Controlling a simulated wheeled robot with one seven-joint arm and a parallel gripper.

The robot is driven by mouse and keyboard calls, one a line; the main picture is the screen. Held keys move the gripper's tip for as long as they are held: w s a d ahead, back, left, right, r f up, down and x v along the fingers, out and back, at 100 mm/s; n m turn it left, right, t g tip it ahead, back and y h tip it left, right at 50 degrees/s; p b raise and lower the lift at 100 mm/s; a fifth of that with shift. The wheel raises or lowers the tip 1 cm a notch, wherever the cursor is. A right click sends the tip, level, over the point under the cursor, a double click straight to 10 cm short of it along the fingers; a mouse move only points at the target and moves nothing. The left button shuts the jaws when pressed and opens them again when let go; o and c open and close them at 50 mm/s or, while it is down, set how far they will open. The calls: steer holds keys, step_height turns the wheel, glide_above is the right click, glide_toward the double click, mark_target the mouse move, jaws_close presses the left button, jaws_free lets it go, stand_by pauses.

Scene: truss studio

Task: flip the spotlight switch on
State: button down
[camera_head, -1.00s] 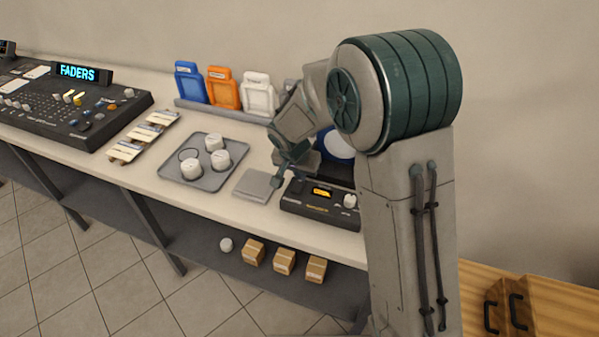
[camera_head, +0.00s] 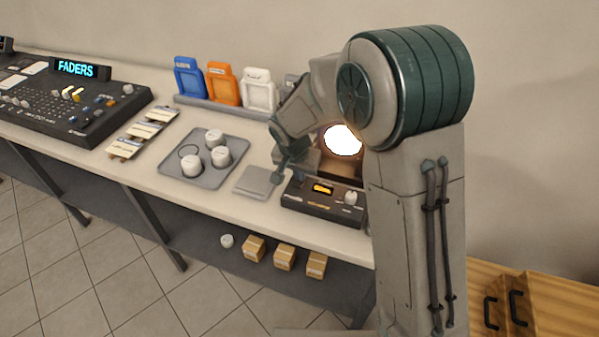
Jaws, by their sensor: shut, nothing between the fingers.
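The spotlight (camera_head: 343,139) shows as a bright white glowing disc, partly covered by my arm. A dark control box (camera_head: 322,207) with an orange display and a pale knob stands in front of it on the bench. My gripper (camera_head: 283,178) is shut and empty, pointing down at the left rear corner of the control box, beside a grey pad. The spotlight switch itself cannot be made out; my gripper and arm may hide it.
The flat grey pad (camera_head: 259,181) lies left of the box. A grey tray (camera_head: 173,168) holds several white cylinders. Blue, orange and white holders (camera_head: 222,86) stand behind. A mixing console (camera_head: 75,108) is at the left. Small boxes (camera_head: 284,257) sit on the lower shelf.

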step_height(320, 180, up, 14)
stand_by(0.6)
stand_by(0.5)
steer(key=s+d+n, duration=0.1)
steer(key=s+d, duration=0.8)
steer(key=s, duration=0.3)
steer(key=s+d+r+n+y, duration=0.1)
steer(key=s+d+n, duration=0.1)
steer(key=s+d, duration=0.7)
steer(key=s, duration=0.3)
steer(key=shift+n, duration=0.3)
